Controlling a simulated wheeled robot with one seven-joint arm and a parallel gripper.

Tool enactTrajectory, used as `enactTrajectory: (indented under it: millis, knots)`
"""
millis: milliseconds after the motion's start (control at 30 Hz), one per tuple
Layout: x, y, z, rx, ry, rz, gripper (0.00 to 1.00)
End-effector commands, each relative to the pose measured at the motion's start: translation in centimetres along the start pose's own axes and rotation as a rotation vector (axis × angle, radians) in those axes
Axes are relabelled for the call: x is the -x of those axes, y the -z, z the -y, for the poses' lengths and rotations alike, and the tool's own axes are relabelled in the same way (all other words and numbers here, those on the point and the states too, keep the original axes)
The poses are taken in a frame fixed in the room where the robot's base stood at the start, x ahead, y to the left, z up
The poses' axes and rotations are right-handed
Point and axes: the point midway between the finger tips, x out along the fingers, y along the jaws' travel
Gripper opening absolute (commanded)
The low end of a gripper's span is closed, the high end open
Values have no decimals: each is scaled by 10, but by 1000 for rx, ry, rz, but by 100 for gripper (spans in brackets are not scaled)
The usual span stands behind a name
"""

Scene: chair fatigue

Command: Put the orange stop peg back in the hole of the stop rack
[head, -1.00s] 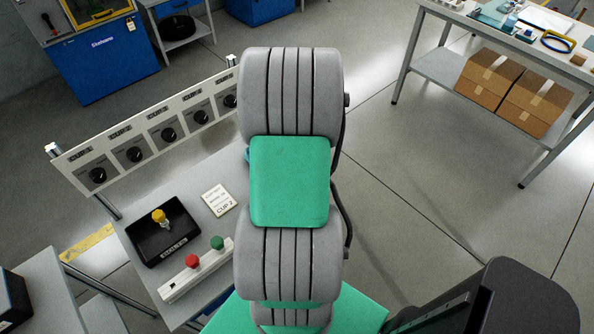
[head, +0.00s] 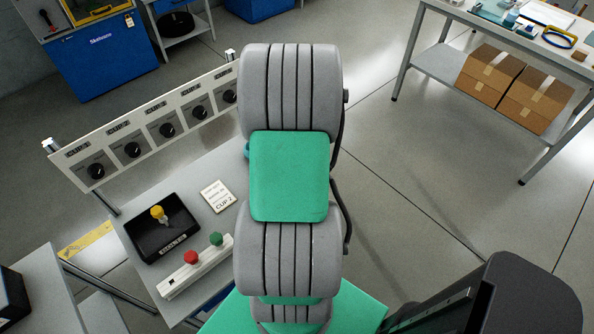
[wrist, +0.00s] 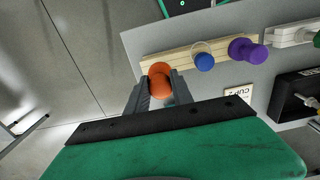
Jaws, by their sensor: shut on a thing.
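My gripper (wrist: 160,88) shows in the wrist view, shut on the orange stop peg (wrist: 159,84). One finger is on each side of the peg. The stop rack (wrist: 176,57) is a pale beige bar on the grey bench. The peg is at the bar's left end in the picture, overlapping it. I cannot tell whether its lower end is in a hole or above it. A blue peg (wrist: 204,62) and a purple peg (wrist: 250,51) stand farther right along the bar. In the head view my arm hides the gripper, peg and rack.
The grey bench (head: 226,178) also carries a CUP 2 card (head: 217,196), a black box with a yellow knob (head: 157,228) and a bar with red and green buttons (head: 194,268). A panel of dials (head: 150,125) runs along its back edge.

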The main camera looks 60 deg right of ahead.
Motion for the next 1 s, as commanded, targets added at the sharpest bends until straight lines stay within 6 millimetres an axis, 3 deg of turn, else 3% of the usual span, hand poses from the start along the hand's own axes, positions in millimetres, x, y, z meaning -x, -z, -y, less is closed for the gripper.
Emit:
enactTrajectory:
  millis: [1000]
  knots:
    - [-6, 0, 0, 0, 0, 0, 0]
